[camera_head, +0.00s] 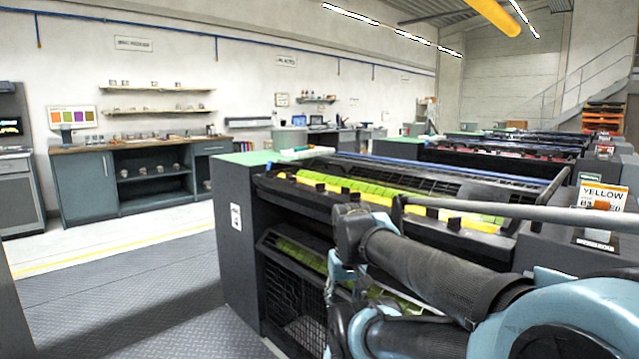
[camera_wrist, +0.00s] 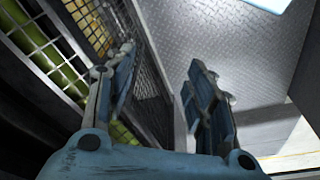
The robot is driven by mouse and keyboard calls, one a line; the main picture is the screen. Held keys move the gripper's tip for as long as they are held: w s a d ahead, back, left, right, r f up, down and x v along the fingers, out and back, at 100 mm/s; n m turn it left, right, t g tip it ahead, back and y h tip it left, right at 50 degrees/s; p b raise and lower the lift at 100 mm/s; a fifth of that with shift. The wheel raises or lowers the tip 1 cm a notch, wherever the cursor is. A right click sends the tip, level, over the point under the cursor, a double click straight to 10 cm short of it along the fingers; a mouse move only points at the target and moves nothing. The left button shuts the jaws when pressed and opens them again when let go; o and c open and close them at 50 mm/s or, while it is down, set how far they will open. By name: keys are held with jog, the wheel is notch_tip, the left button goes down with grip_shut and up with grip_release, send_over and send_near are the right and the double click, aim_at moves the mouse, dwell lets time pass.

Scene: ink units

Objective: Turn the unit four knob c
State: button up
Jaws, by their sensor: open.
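The nearest ink unit (camera_head: 232,187) is a dark cabinet with yellow-green rollers (camera_head: 370,187) and a yellow bar with black blocks along its top. A sign reading "YELLOW" (camera_head: 603,197) stands at its right end. I cannot make out knob c on it in either view. My arm reaches in front of this unit in the head view and hides part of its lower front. In the wrist view my gripper (camera_wrist: 160,95) is open and empty, its fingers pointing past a black mesh guard (camera_wrist: 145,75) on the left and towards the floor.
Grey tread-plate floor (camera_wrist: 235,45) lies beyond the fingers. It is open left of the unit in the head view (camera_head: 130,285). More ink units (camera_head: 480,150) stand in a row behind. A workbench with shelves (camera_head: 130,175) lines the left wall.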

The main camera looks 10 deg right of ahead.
jog(key=w+r+g, duration=0.1)
jog(key=w+r, duration=0.8)
jog(key=r, duration=0.4)
jog(key=w+r, duration=0.9)
jog(key=r, duration=0.3)
notch_tip(320, 180, up, 16)
jog(key=n+g, duration=0.1)
jog(key=n, duration=0.1)
send_over(320, 187)
jog(key=f, duration=1.7)
jog(key=shift+w+d+f, duration=0.1)
jog(key=shift+w+d, duration=0.05)
jog(key=shift+w, duration=0.15)
jog(key=shift+c, duration=0.2)
jog(key=c, duration=1)
